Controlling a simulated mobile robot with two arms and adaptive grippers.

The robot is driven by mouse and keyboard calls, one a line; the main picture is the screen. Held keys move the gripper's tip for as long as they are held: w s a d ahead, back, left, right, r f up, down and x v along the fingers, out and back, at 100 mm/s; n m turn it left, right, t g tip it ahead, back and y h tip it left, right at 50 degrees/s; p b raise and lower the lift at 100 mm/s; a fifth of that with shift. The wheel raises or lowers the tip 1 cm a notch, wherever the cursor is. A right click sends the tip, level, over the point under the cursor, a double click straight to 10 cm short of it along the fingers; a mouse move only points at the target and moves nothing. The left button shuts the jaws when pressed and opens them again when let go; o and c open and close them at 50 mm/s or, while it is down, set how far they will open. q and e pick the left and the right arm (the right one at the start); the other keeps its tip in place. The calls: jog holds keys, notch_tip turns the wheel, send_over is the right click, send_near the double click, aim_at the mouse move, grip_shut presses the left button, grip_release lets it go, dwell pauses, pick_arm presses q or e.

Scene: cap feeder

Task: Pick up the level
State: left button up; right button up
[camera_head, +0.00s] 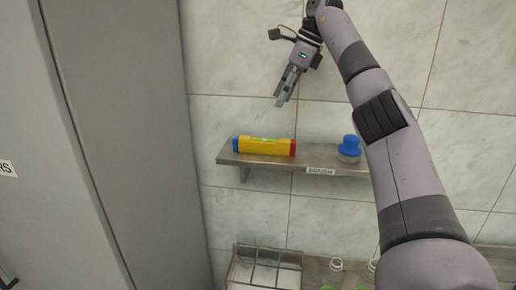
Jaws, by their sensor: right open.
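The level (265,146) is a yellow bar with a blue end on the left, a red end on the right and a greenish window on top. It lies lengthwise on the left part of a metal wall shelf (312,159). My right gripper (280,102) is open and empty, pointing down above the level and apart from it. My right arm comes in from the lower right and passes in front of the shelf's right end. My left gripper is not in view.
A blue-capped object (349,147) stands on the shelf, right of the level, close to my arm. Below are a metal rack (262,268) with compartments and glass bottles (333,272). A tall grey cabinet (120,140) fills the left side. The tiled wall is behind.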

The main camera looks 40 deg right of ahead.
send_near(265, 139)
jog(key=shift+a+f, duration=0.15)
jog(key=shift+f, duration=0.65)
jog(key=shift+w+a+f, duration=0.2)
jog(key=shift+w+f, duration=0.25)
jog(key=shift+f, duration=0.15)
jog(key=shift+w+a+f, duration=0.25)
jog(key=shift+w+f, duration=0.2)
jog(key=shift+f, duration=0.2)
jog(key=shift+w+a+f+p, duration=0.1)
jog(key=shift+a+f+p, duration=0.1)
jog(key=shift+f+p, duration=0.4)
jog(key=p+x, duration=0.1)
jog(key=x, duration=0.3)
jog(key=shift+d+f+p, duration=0.1)
jog(key=shift+f+p, duration=0.1)
jog(key=shift+p, duration=0.1)
jog(key=shift+f, duration=0.3)
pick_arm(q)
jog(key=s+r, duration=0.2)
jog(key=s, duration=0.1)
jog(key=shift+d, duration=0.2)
pick_arm(e)
jog(key=shift+c, duration=0.4)
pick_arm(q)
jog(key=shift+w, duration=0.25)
pick_arm(e)
jog(key=shift+r, duration=0.1)
grip_shut()
